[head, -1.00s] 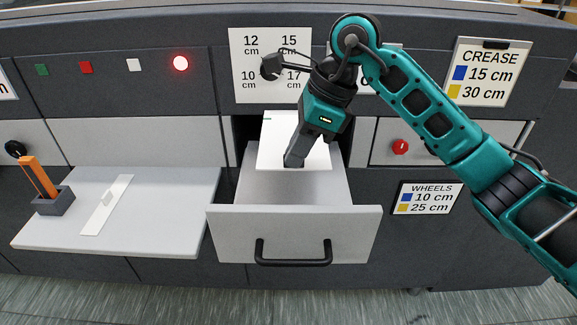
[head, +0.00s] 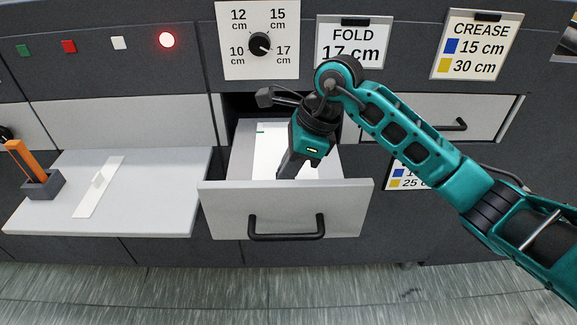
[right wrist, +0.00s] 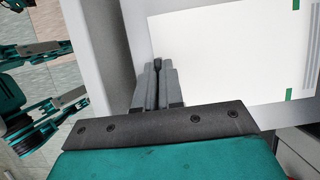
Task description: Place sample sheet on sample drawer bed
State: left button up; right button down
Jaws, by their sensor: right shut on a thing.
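The white sample sheet (head: 267,152) is inside the open drawer, over the sample drawer bed (head: 331,160). Its near edge is hidden behind the drawer front (head: 285,208). I cannot tell whether it lies flat on the bed. My right gripper (head: 284,174) reaches down into the drawer and is shut on the sheet's near edge. In the right wrist view the closed fingers (right wrist: 157,82) meet the edge of the sheet (right wrist: 225,50), which has green corner marks. My left gripper does not show.
A pale side shelf (head: 150,200) at left holds a white strip (head: 99,188) and a dark holder with an orange tool (head: 42,184). A closed drawer with a handle (head: 449,125) is at right. A dial (head: 259,43) is above.

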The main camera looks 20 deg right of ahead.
jog(key=c, duration=1.3)
grip_release()
jog(key=shift+f, duration=0.1)
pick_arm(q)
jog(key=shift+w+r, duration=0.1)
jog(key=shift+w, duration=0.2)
pick_arm(e)
jog(key=shift+o, duration=0.2)
jog(key=shift+r, duration=0.3)
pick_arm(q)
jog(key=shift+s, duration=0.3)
pick_arm(e)
jog(key=v, duration=1.1)
jog(key=shift+r, duration=0.35)
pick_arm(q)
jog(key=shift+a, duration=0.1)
pick_arm(e)
jog(key=shift+s+d, duration=0.1)
